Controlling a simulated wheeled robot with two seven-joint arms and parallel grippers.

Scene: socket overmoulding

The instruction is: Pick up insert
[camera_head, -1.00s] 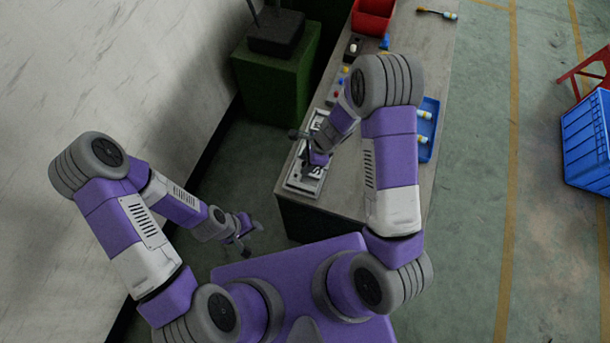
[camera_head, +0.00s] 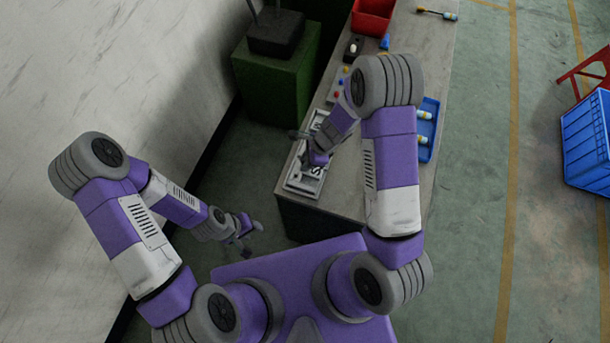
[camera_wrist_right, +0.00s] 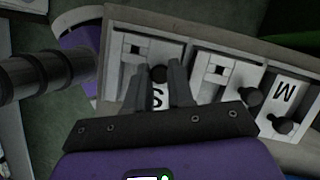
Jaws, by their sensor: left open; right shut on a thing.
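In the right wrist view, an insert (camera_wrist_right: 157,101) shows as a pale plate with a letter S and a dark round knob. My right gripper (camera_wrist_right: 160,80) is shut on it, its two fingers on either side of the knob and partly hiding the plate. The insert also shows in the head view (camera_head: 317,172), close under my right gripper (camera_head: 317,158) at the near left end of the table. I cannot tell how far it is above the pale fixture. My left gripper (camera_head: 244,237) hangs open and empty beside the table, over the floor.
In the wrist view, another plate marked M (camera_wrist_right: 287,93) and dark knobs (camera_wrist_right: 283,125) lie to the right. A blue tray with bottles (camera_head: 427,128), coloured buttons (camera_head: 341,83) and a red bin (camera_head: 372,17) are on the table (camera_head: 420,55). A green stand (camera_head: 272,85) is beyond.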

